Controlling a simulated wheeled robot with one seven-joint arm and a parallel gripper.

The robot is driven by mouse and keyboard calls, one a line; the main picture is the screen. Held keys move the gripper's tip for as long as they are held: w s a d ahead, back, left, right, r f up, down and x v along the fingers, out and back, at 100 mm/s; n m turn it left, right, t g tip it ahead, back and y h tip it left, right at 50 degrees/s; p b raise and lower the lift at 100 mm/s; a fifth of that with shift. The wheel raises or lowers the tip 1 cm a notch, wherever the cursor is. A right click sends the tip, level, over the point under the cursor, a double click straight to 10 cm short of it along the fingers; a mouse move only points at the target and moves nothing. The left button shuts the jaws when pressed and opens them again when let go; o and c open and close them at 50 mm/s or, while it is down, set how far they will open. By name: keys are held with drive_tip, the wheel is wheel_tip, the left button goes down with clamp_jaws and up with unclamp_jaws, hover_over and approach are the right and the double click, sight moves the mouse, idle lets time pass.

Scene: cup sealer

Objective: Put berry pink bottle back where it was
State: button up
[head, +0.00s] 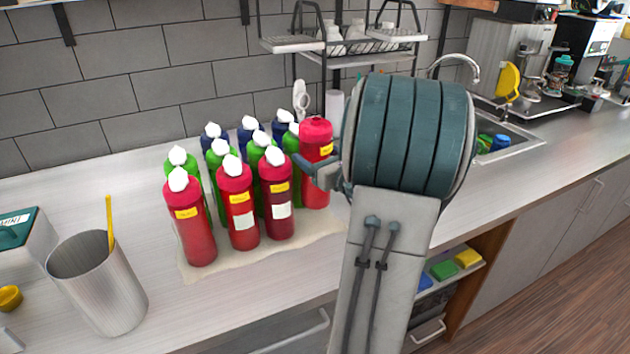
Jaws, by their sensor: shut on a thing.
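A pink-red bottle (317,134) with a yellow label stands at the right end of a bottle group in the head view. No white tip shows on its top. My gripper (310,170) is shut on this bottle from the right, and its fingers cover part of the body. The bottle looks upright over the right part of the beige mat (205,274). I cannot tell whether its base touches the mat. Three red bottles with white tips, a left one (193,235), a middle one (240,215) and a darker one (279,195), stand in the front row.
Green bottles (176,160) and blue bottles (249,133) stand close behind the red ones. A metal cup (98,285) with a yellow stick is at the left. A rack (345,48) hangs behind, and a sink (515,140) lies right. Counter is clear in front of the mat.

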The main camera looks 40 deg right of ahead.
drive_tip(key=shift+f, duration=3.55)
drive_tip(key=o, duration=1)
drive_tip(key=shift+f, duration=0.2)
drive_tip(key=shift+c, duration=0.2)
drive_tip(key=shift+o, duration=0.7)
drive_tip(key=shift+r, duration=0.1)
